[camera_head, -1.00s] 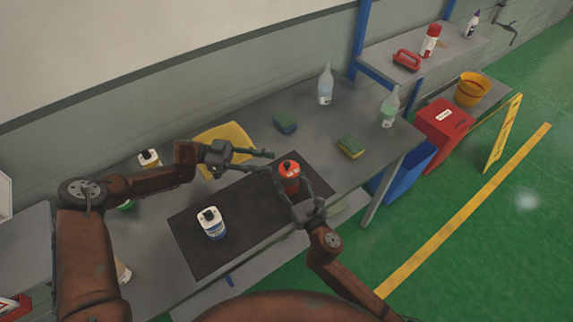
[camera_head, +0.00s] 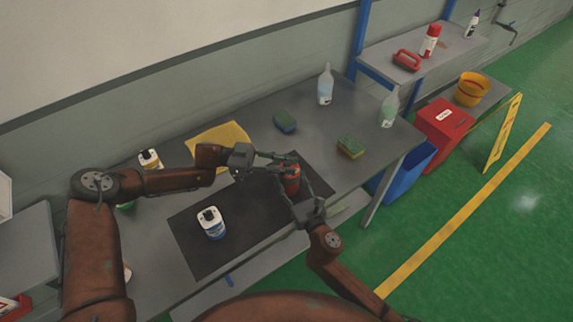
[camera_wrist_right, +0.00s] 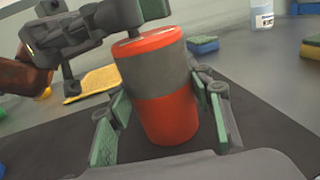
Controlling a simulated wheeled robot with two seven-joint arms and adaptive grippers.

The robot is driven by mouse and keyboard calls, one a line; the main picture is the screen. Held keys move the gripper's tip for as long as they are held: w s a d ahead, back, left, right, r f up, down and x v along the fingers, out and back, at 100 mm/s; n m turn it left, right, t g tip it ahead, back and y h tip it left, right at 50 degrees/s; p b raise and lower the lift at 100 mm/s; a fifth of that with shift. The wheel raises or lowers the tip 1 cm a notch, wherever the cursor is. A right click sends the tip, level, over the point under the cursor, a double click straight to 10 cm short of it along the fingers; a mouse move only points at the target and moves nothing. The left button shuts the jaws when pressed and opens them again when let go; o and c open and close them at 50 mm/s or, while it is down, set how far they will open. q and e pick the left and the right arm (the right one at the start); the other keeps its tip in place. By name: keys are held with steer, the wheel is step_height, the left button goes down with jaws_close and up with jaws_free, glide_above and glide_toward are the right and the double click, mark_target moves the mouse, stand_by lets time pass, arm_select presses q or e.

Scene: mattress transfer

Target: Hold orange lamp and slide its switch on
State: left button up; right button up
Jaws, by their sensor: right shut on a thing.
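The orange lamp (camera_head: 292,184), a cylinder with a grey band, stands upright on the black mat (camera_head: 190,240). In the right wrist view the lamp (camera_wrist_right: 165,118) sits between the green-padded fingers of my right gripper (camera_wrist_right: 163,125), which is shut on it. My left gripper (camera_head: 284,161) reaches in from the left, with its fingers over the lamp's top. They also show in the right wrist view (camera_wrist_right: 135,18), covering part of the top. The switch is hidden, and whether the left fingers are open or shut is unclear.
A yellow cloth (camera_head: 222,136), two sponges (camera_head: 285,122) (camera_head: 350,147) and two clear bottles (camera_head: 325,86) (camera_head: 389,108) are on the grey table.

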arm_select(q)
jaws_close()
stand_by(0.3)
steer(key=shift+w+d, duration=0.75)
steer(key=shift+d, duration=0.15)
steer(key=shift+o, duration=2.1)
jaws_free()
arm_select(e)
steer(key=shift+a, duration=0.1)
arm_select(q)
steer(key=w+a, duration=0.1)
steer(key=a, duration=1.1)
steer(key=shift+w, duration=0.35)
